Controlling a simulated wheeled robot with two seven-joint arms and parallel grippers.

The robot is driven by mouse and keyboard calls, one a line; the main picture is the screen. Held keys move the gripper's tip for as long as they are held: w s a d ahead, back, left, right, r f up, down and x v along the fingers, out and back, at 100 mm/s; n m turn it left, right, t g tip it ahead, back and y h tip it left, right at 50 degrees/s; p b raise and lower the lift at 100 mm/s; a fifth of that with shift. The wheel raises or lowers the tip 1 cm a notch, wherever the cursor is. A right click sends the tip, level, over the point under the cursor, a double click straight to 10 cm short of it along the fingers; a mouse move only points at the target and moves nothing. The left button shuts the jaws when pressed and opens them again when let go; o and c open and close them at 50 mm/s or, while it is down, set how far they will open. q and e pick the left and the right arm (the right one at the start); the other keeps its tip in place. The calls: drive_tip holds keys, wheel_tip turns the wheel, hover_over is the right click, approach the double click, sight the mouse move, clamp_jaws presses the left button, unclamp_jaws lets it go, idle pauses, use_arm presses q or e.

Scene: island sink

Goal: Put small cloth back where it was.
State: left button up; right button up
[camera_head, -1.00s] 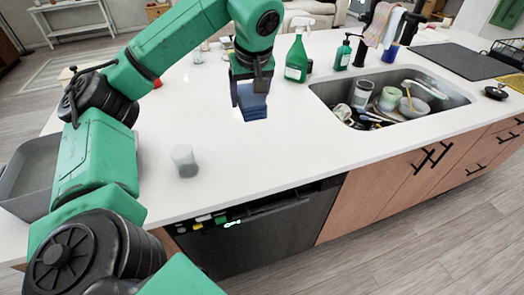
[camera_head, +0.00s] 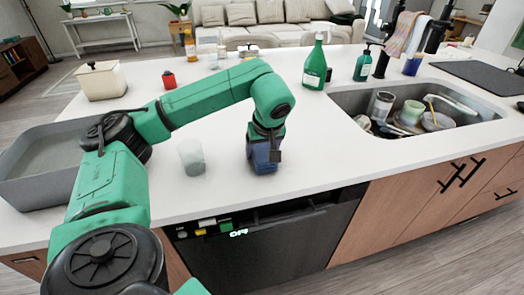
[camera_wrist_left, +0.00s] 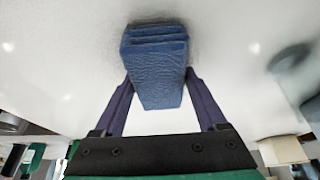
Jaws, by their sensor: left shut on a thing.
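The small cloth is a folded blue block (camera_wrist_left: 155,80) between the two fingers of my left gripper in the left wrist view. My left gripper (camera_wrist_left: 159,74) is shut on it. In the head view, the left gripper (camera_head: 264,150) points down over the white counter, right of a frosted cup. The blue cloth (camera_head: 263,164) shows only small there, partly mixed with the dark fingers. Whether the cloth touches the counter, I cannot tell. My right gripper is not in view.
The frosted cup (camera_head: 191,157) stands close left of the gripper. A grey tub (camera_head: 30,195) is at the left. The sink (camera_head: 470,104) with dishes, a green spray bottle (camera_head: 314,66) and a soap pump (camera_head: 362,66) are to the right. The counter's front middle is clear.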

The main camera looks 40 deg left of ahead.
sight(265, 156)
use_arm(q)
drive_tip(key=shift+f, duration=0.15)
drive_tip(key=o, duration=1.1)
drive_tip(key=shift+r, duration=0.2)
drive_tip(key=v, duration=0.7)
drive_tip(key=shift+w+r, duration=0.1)
drive_tip(key=shift+r, duration=0.1)
drive_tip(key=p+v, duration=0.3)
drive_tip(key=v, duration=0.1)
drive_tip(key=shift+d+r, duration=0.1)
drive_tip(key=shift+r, duration=0.2)
